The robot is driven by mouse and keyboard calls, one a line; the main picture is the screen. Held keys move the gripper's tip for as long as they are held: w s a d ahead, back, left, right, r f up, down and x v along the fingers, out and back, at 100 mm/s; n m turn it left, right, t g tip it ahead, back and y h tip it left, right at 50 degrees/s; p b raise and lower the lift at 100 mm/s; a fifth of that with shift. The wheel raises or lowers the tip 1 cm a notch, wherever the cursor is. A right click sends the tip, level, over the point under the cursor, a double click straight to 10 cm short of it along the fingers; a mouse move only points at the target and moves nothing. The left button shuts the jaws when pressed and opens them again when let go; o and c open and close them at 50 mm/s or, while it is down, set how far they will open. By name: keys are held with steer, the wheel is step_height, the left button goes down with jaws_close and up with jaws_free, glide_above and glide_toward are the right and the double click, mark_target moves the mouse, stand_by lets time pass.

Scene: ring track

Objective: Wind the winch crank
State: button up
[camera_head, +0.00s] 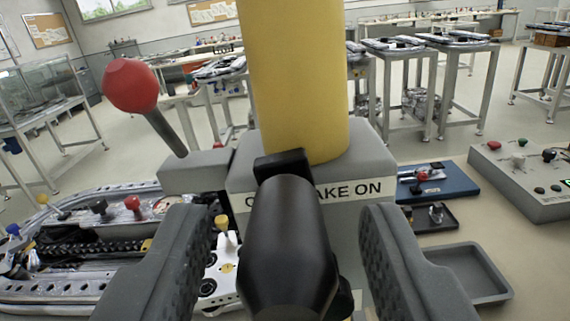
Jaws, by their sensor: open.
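The winch crank's black handle (290,245) points toward the camera, between the fingers of my gripper (287,215). My gripper is open, with one ridged grey finger on each side of the handle and a visible gap on both sides. The handle joins a dark crank piece (282,165) in front of a grey winch housing (345,172). A thick yellow cylinder (293,80) rises above the housing. A lever with a red ball knob (131,85) leans up to the left.
At left lies a grey oval track (60,290) with small coloured knobs. At right are a blue board (438,181), an empty grey tray (470,275) and a button box (530,180). Workbenches (450,45) stand behind on open floor.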

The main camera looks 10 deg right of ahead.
steer(key=shift+x, duration=0.8)
jaws_close()
